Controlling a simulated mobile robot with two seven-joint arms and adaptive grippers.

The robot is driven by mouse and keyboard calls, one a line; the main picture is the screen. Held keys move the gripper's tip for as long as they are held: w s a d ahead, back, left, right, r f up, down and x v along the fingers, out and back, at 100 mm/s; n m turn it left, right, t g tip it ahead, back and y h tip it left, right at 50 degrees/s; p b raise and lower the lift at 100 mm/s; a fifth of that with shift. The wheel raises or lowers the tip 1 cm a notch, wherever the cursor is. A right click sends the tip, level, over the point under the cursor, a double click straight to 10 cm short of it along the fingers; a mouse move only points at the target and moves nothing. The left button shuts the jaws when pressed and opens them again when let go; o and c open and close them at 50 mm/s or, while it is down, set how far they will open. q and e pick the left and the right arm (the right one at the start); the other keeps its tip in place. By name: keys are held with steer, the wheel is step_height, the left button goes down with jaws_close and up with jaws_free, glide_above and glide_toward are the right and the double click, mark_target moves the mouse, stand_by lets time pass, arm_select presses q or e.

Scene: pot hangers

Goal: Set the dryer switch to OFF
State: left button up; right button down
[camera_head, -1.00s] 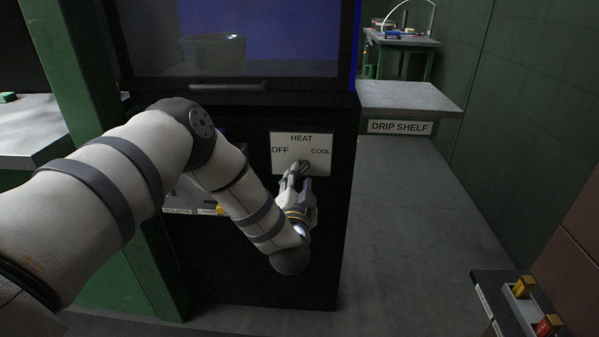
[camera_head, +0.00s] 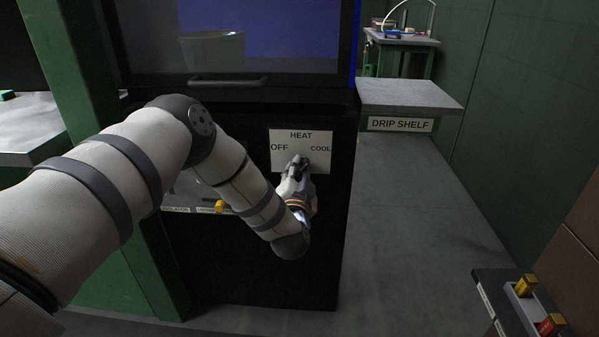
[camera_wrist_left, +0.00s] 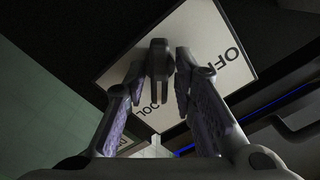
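The dryer's switch plate (camera_head: 283,164) is a white panel on the black front, marked OFF at left, HEAT at top and COOL at right. Its dark knob (camera_wrist_left: 158,58) shows in the left wrist view, standing between the fingers. My left gripper (camera_head: 297,167) is at the lower middle of the plate, and its fingers cover most of the knob in the head view. In the wrist view the left gripper (camera_wrist_left: 160,62) has its fingers apart, one on each side of the knob, with narrow gaps visible. The knob's pointing direction is hidden. My right gripper is out of view.
Above the plate is the dryer window with a handle (camera_head: 228,83) and a pale tub (camera_head: 212,50) behind it. A drip shelf (camera_head: 410,95) juts out at right. A yellow switch (camera_head: 220,206) sits behind my left arm.

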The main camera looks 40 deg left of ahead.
mark_target(300, 169)
arm_select(q)
jaws_close()
steer(key=n, duration=0.7)
steer(key=shift+n, duration=0.3)
steer(key=n, duration=0.7)
steer(key=shift+o, duration=2.3)
jaws_free()
